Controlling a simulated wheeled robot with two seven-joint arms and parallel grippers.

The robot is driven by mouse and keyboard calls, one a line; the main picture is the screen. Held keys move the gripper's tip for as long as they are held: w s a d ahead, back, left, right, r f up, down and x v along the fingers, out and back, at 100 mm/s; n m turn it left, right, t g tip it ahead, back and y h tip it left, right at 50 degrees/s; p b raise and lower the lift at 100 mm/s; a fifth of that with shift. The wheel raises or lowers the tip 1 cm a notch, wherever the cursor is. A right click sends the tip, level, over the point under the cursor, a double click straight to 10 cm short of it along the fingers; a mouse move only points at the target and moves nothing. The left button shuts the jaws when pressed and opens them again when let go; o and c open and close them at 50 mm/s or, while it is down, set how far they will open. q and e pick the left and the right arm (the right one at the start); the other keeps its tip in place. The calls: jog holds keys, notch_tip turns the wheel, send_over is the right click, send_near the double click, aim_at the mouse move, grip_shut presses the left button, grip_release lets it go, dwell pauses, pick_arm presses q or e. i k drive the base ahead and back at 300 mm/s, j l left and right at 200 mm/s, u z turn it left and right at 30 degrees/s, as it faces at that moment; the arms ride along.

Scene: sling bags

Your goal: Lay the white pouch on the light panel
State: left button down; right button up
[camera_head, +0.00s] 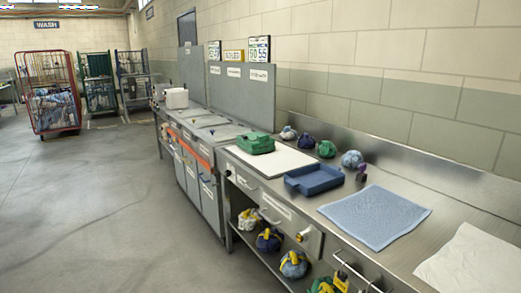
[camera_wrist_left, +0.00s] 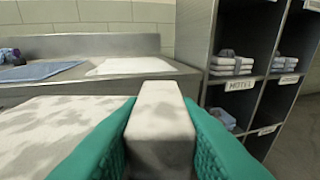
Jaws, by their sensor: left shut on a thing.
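In the left wrist view my left gripper (camera_wrist_left: 160,130) has its teal fingers on both sides of a whitish, grey-mottled block, which I take to be part of the white pouch (camera_wrist_left: 161,120). A wide surface with the same mottling spreads to the left; I cannot tell if it belongs to the pouch. In the head view a flat white panel (camera_head: 292,163), probably the light panel, lies on the steel counter with a green pouch (camera_head: 255,143) at its back left. Neither gripper shows in the head view.
A blue tray (camera_head: 314,179) and blue cloth (camera_head: 375,215) lie right of the panel. A white cloth (camera_head: 470,262) is at the right end. Several small bundles line the back. In the left wrist view, dark shelves (camera_wrist_left: 242,85) with folded linen stand on the right.

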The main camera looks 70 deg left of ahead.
aim_at(277, 161)
jog(key=k+j, duration=0.1)
jog(key=j, duration=1.3)
jog(key=k+j, duration=0.15)
jog(key=j, duration=0.55)
jog(key=k+j, duration=0.1)
jog(key=j, duration=0.55)
